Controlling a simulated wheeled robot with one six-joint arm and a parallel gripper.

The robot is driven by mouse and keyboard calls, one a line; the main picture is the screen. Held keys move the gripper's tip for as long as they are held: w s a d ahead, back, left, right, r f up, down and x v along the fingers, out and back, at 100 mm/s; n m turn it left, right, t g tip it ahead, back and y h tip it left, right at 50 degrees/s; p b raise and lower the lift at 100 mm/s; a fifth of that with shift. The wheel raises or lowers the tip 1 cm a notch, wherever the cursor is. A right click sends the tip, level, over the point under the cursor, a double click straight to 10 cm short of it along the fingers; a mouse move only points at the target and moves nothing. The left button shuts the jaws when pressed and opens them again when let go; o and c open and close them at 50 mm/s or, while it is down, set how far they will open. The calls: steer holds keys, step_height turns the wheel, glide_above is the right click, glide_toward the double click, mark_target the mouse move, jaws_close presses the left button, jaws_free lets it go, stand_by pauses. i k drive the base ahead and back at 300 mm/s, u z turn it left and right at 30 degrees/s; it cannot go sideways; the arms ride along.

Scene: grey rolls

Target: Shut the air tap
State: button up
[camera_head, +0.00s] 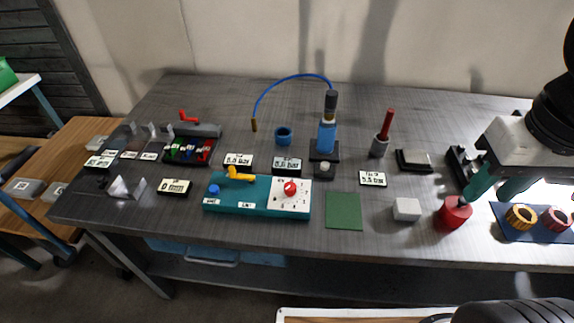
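A teal panel box (262,207) lies at the front middle of the table. A yellow lever (240,174), which looks like the tap, sits on its left half, its handle lying roughly along the box. A blue knob (214,190) is at the box's left end and a red knob (290,188) on its white plate. The box labels are too small to read. My gripper (496,187) is at the far right, above the table and well away from the box. Its two teal fingers look apart with nothing seen between them.
A red cylinder (453,213) stands just left of my gripper, near a white block (407,209) and a green mat (343,211). A blue bottle-like tool (327,138) and a red-handled one (385,133) stand tall behind. Small displays (372,178) lie around the box.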

mark_target(252, 178)
steer(key=u, duration=1)
